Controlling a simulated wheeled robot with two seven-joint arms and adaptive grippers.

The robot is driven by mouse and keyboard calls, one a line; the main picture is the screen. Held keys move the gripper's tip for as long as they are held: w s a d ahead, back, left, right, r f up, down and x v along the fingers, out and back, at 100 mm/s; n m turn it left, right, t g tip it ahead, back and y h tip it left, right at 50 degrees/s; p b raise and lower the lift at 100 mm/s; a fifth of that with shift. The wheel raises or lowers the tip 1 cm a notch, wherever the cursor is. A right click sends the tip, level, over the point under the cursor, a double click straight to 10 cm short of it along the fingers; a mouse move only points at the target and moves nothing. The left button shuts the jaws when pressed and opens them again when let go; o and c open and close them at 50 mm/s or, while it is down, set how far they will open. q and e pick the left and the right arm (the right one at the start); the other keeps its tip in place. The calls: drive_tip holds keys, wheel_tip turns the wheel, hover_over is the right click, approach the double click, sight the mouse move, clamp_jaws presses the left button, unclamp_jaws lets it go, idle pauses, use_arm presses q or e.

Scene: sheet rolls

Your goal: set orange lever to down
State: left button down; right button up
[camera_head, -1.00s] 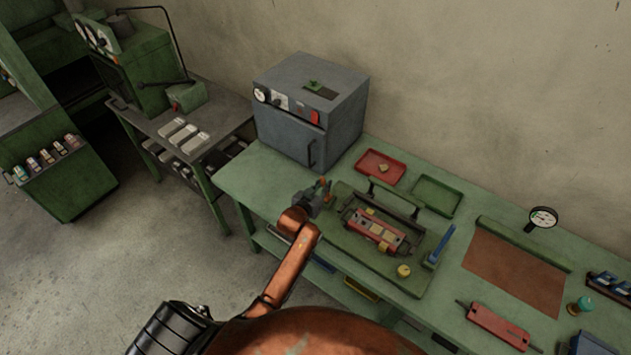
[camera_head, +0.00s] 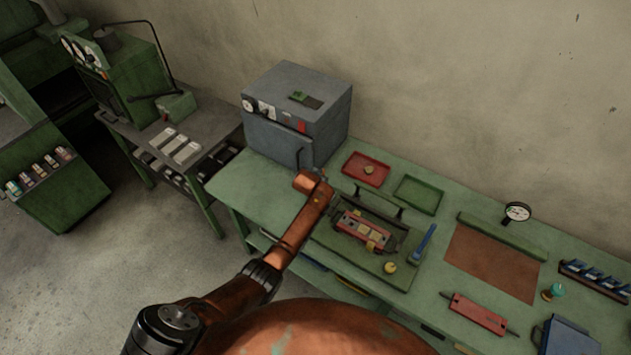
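The green fixture (camera_head: 360,251) on the bench holds a red piece (camera_head: 361,229) with yellowish blocks on it. I cannot make out the orange lever now; the left end of the fixture is covered by my orange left arm. My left gripper (camera_head: 328,181) is at that end, mostly hidden behind its own wrist, so its fingers cannot be read. A blue upright piece (camera_head: 424,245) stands at the fixture's right end, with a small yellow knob (camera_head: 390,267) near it. My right gripper is not in view.
A grey oven-like box (camera_head: 297,115) stands behind my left gripper. A red tray (camera_head: 366,169) and a green tray (camera_head: 418,194) lie behind the fixture. A brown mat (camera_head: 492,263), a dial gauge (camera_head: 517,212) and a red roller (camera_head: 478,314) are to the right.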

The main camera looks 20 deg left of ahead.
use_arm(q)
drive_tip(key=shift+w, duration=0.1)
idle(0.4)
drive_tip(key=c, duration=1.9)
unclamp_jaws()
drive_tip(key=shift+w, duration=0.1)
drive_tip(key=shift+c, duration=0.2)
drive_tip(key=shift+o, duration=0.3)
drive_tip(key=v, duration=1.2)
